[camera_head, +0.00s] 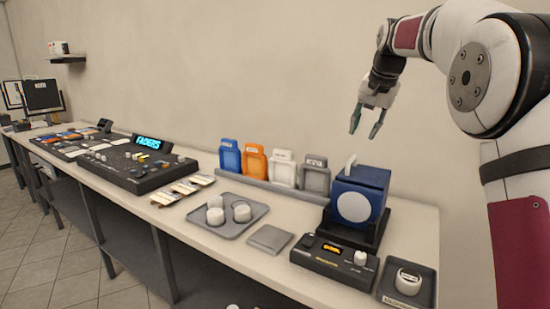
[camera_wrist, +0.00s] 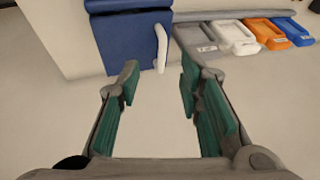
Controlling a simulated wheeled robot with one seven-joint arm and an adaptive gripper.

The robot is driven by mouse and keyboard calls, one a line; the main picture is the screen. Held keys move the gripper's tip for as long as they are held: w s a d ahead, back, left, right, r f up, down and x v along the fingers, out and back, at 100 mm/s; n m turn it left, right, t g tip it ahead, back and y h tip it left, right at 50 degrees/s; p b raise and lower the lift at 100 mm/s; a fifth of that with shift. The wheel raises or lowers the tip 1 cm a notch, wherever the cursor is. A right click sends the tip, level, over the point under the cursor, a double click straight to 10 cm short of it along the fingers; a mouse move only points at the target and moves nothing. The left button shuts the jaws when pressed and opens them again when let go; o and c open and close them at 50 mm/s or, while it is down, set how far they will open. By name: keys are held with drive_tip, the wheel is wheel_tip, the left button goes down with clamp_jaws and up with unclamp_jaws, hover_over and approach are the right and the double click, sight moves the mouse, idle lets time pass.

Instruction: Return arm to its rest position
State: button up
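My gripper (camera_head: 367,121) hangs in the air above the bench, up and behind the blue box, with its fingers pointing down. In the wrist view my gripper (camera_wrist: 157,90) has its two green-padded fingers spread apart with nothing between them. The arm reaches in from the right of the head view, bent at the elbow. The blue box (camera_head: 374,186) with a white round face and a white handle stands in a black cradle on the bench. It also shows at the top of the wrist view (camera_wrist: 120,40), apart from the fingers.
The bench (camera_head: 225,250) runs along the wall. Blue, orange, white and grey holders (camera_head: 254,162) stand at the back. A grey tray (camera_head: 202,222) holds white round pieces. A black control box (camera_head: 328,260) and a dark tray (camera_head: 425,275) sit in front. The air around my gripper is clear.

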drive_tip(key=s+a+r+n+p, duration=0.2)
drive_tip(key=s+a, duration=0.1)
drive_tip(key=s, duration=1.1)
drive_tip(key=s+a+r+n+p, duration=0.2)
drive_tip(key=s, duration=1.2)
drive_tip(key=s+f+n, duration=0.1)
drive_tip(key=s+f, duration=0.2)
drive_tip(key=s, duration=0.4)
drive_tip(key=s+a+f+n+p, duration=0.1)
drive_tip(key=s+f, duration=0.3)
drive_tip(key=s, duration=0.4)
drive_tip(key=s+a+f+g+p, duration=0.1)
drive_tip(key=s+f, duration=0.2)
drive_tip(key=s, duration=0.4)
drive_tip(key=shift+s+f+n, duration=0.15)
drive_tip(key=shift+f+n, duration=0.25)
